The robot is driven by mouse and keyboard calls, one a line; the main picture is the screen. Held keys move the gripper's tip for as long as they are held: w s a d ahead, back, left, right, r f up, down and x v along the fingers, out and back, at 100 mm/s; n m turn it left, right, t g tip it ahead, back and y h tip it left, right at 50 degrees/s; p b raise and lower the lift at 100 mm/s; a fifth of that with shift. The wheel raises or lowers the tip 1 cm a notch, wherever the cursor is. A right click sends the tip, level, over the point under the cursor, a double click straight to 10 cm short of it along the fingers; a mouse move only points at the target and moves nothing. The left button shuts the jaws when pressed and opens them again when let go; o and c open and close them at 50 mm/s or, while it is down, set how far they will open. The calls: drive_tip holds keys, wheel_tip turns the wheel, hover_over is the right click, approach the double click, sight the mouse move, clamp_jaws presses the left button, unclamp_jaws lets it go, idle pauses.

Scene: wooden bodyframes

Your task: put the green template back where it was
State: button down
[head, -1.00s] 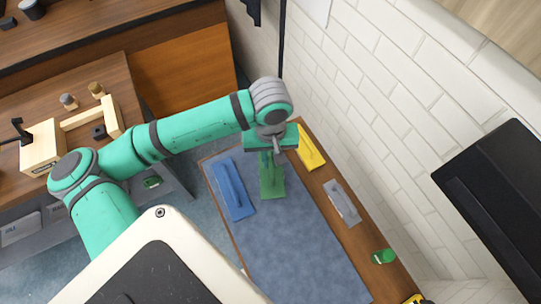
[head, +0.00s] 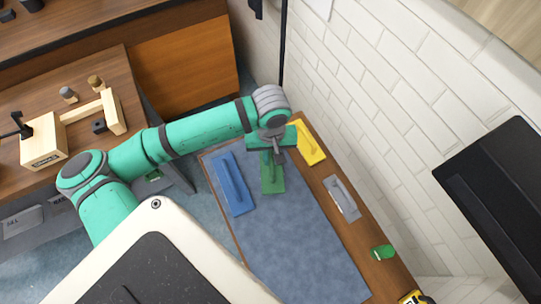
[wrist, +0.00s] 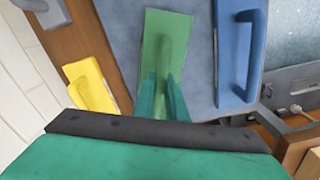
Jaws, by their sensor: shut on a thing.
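The green template (head: 272,182) is a flat green plate with a raised handle. It is at the far end of the blue-grey mat (head: 290,240), between the blue template (head: 233,184) and the yellow template (head: 311,147). My gripper (head: 271,157) is above its far part. In the wrist view my gripper (wrist: 162,98) is shut on the handle of the green template (wrist: 166,35), with one finger on each side. I cannot tell whether the plate touches the mat. The handle's near end is hidden by my gripper.
The blue template (wrist: 237,60) and yellow template (wrist: 90,85) flank my gripper in the wrist view. A grey template (head: 342,198) lies on the wooden border to the right, with a green object (head: 382,252) nearer. A white brick wall (head: 400,120) bounds the right. The mat's near part is clear.

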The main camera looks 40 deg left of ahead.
sight(271, 156)
drive_tip(key=c, duration=1.8)
unclamp_jaws()
drive_tip(key=shift+o, duration=0.2)
drive_tip(key=shift+w, duration=0.1)
drive_tip(key=shift+r, duration=0.1)
wheel_tip(271, 156, up, 12)
